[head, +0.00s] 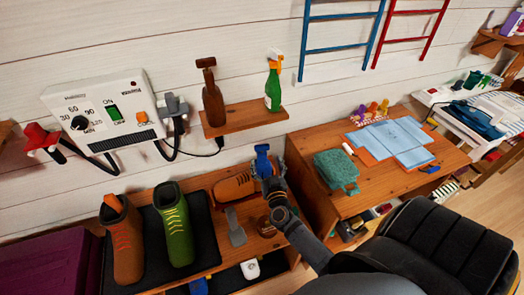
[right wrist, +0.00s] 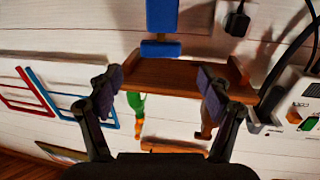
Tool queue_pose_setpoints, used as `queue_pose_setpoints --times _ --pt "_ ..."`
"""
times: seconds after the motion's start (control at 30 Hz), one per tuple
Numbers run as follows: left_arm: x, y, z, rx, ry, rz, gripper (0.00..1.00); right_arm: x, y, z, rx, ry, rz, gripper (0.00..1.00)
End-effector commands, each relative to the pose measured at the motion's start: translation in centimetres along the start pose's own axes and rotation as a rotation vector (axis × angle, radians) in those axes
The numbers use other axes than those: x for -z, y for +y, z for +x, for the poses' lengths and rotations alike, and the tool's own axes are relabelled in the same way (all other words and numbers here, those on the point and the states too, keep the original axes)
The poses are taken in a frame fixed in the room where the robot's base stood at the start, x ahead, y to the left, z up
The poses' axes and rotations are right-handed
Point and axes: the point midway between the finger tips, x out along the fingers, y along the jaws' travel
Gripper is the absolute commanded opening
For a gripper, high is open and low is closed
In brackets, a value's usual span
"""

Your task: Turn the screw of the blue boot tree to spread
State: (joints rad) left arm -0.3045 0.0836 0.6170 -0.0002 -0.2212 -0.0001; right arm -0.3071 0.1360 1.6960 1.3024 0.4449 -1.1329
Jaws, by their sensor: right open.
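The blue boot tree (head: 262,155) stands upright just beyond my right gripper (head: 265,180), above the wooden bench by the wall. In the right wrist view, which is upside down, its blue shaft (right wrist: 162,14) comes in from the top edge and ends in a wider crosspiece (right wrist: 160,48). My right gripper (right wrist: 160,80) also shows there, with its fingers spread wide, the crosspiece lying between their lines, and nothing visibly held. I cannot tell how far apart they are in depth. The lower part of the boot tree is hidden. My left gripper is out of view.
An orange-brown shoe (head: 230,189) lies left of my gripper. A brown boot (head: 122,245) and a green boot (head: 175,232) stand on a dark mat. The desk (head: 310,150) at right carries a green cloth (head: 336,169).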

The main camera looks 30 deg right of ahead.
Motion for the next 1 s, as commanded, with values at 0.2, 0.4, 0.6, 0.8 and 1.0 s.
queue_pose_setpoints --times 0.2,0.4,0.6,0.8,1.0 --pt "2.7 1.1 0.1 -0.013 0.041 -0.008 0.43 0.0 0.0 4.8 -0.001 0.002 -0.001 0.79" --pt "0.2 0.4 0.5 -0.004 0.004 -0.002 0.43 -0.1 0.0 8.0 -0.001 0.0 -0.001 0.79" --pt "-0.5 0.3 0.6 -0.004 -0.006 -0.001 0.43 0.0 0.0 8.9 -0.001 -0.001 0.0 0.79" --pt "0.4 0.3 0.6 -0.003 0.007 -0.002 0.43 0.0 0.0 8.9 -0.001 -0.001 0.0 0.78" --pt "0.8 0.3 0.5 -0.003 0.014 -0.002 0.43 0.0 0.0 8.9 -0.001 -0.001 0.0 0.51"
